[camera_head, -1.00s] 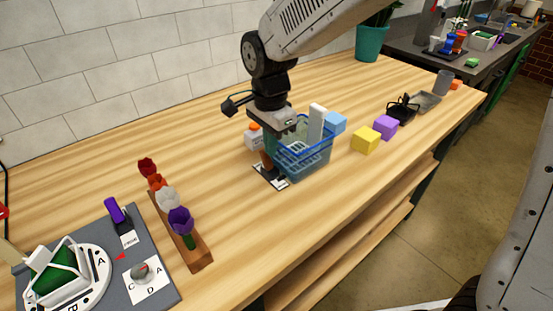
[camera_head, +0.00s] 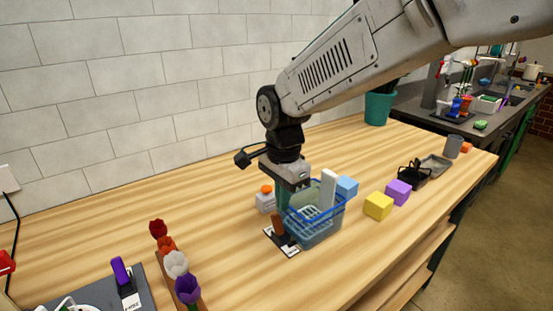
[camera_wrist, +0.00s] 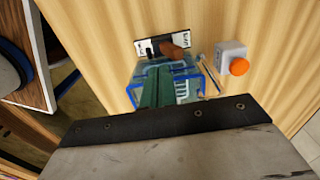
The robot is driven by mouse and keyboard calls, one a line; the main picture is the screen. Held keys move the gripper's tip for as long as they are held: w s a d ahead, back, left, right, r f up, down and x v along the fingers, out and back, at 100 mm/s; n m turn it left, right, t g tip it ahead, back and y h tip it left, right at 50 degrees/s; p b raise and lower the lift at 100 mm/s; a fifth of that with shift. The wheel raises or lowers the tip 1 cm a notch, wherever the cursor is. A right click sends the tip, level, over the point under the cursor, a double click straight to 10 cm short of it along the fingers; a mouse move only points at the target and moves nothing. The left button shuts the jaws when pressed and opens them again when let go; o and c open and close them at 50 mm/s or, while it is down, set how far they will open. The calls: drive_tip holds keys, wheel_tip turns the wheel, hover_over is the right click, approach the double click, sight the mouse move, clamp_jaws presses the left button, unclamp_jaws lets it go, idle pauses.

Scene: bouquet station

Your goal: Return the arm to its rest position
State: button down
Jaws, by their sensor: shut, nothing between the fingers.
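My gripper (camera_wrist: 158,86) is shut and empty, its green fingers pointing down. In the head view it hangs over the left side of the blue basket (camera_head: 318,234), and part of it is hidden behind the basket and its contents. In the wrist view the fingers overlap the blue basket (camera_wrist: 187,99); I cannot tell whether they touch it. My arm (camera_head: 345,62) reaches in from the upper right and bends down at the wrist.
A brown-handled lever on a labelled plate (camera_head: 291,251) stands beside the basket. A grey box with an orange button (camera_head: 266,203) is behind it. Blue (camera_head: 346,187), yellow (camera_head: 378,206) and purple (camera_head: 398,191) blocks lie to the right. Flowers (camera_head: 176,264) stand in a rack at front left.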

drive_tip(key=s+d+r+n, duration=0.2)
drive_tip(key=s+d+n, duration=0.1)
drive_tip(key=s+d, duration=0.4)
drive_tip(key=s+d+r+n+t, duration=0.1)
drive_tip(key=s+d+n, duration=0.3)
drive_tip(key=s+d, duration=0.4)
drive_tip(key=s+d+r+n, duration=0.3)
drive_tip(key=s+d, duration=0.5)
drive_tip(key=shift+s+d+r+n, duration=0.15)
drive_tip(key=shift+d+n, duration=0.1)
drive_tip(key=shift+n, duration=0.15)
